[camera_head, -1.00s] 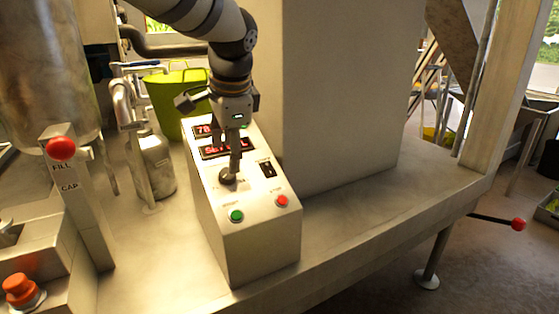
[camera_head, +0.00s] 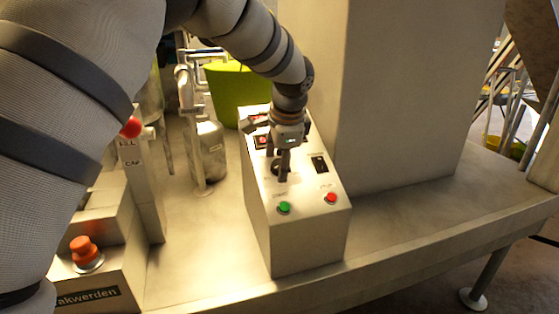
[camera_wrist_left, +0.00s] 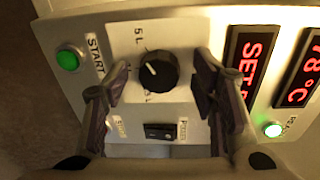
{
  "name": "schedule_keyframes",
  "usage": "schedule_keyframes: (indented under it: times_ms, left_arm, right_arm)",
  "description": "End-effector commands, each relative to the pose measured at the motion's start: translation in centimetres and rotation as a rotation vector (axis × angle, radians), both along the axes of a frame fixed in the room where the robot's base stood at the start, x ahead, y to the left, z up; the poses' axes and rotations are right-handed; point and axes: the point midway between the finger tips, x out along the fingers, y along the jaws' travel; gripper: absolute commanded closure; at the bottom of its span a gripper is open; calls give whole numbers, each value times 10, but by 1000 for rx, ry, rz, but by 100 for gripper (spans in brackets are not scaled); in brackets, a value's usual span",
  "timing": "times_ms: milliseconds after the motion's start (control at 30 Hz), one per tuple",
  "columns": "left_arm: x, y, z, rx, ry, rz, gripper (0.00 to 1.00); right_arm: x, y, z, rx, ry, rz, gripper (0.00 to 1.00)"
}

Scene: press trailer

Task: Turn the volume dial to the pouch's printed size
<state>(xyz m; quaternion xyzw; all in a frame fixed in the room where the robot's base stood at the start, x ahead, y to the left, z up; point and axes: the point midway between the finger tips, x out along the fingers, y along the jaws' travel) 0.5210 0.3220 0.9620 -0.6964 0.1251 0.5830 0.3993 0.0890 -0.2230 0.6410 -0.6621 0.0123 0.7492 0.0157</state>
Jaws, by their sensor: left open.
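The volume dial (camera_wrist_left: 157,72) is a round black knob with a white pointer line on the control box. In the left wrist view its pointer aims left, between the printed "5 L" (camera_wrist_left: 138,36) and another litre mark (camera_wrist_left: 148,98) that is partly covered. My left gripper (camera_wrist_left: 161,82) is open, one finger on each side of the dial; I cannot tell whether they touch it. In the head view my left gripper (camera_head: 281,168) points down over the dial, mostly hiding it. No pouch is visible. My right gripper is not in view.
The control box (camera_head: 310,245) carries a green start button (camera_head: 284,207), a red button (camera_head: 331,197), a black rocker switch (camera_head: 319,163) and red displays (camera_wrist_left: 255,65). A metal canister (camera_head: 209,155) and a green tub (camera_head: 238,90) stand behind. An orange-red button (camera_head: 83,249) is at front left.

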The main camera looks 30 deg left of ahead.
Motion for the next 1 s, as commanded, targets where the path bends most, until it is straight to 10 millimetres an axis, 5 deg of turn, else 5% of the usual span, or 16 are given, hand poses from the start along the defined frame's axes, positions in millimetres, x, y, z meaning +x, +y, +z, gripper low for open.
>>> schedule_keyframes:
  times_ms: [67, 267, 667, 1000]
  left_arm:
    - [0, 0, 0, -1, 1, 0, 52]
    - [0, 0, 0, 0, 1, 0, 96]
    - [-1, 0, 0, -17, -20, 57, 96]
    - [-2, 0, -1, -99, -117, 294, 96]
  right_arm:
    - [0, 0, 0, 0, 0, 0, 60]
    - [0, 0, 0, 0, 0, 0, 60]
    - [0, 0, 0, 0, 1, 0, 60]
    - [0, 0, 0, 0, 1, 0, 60]
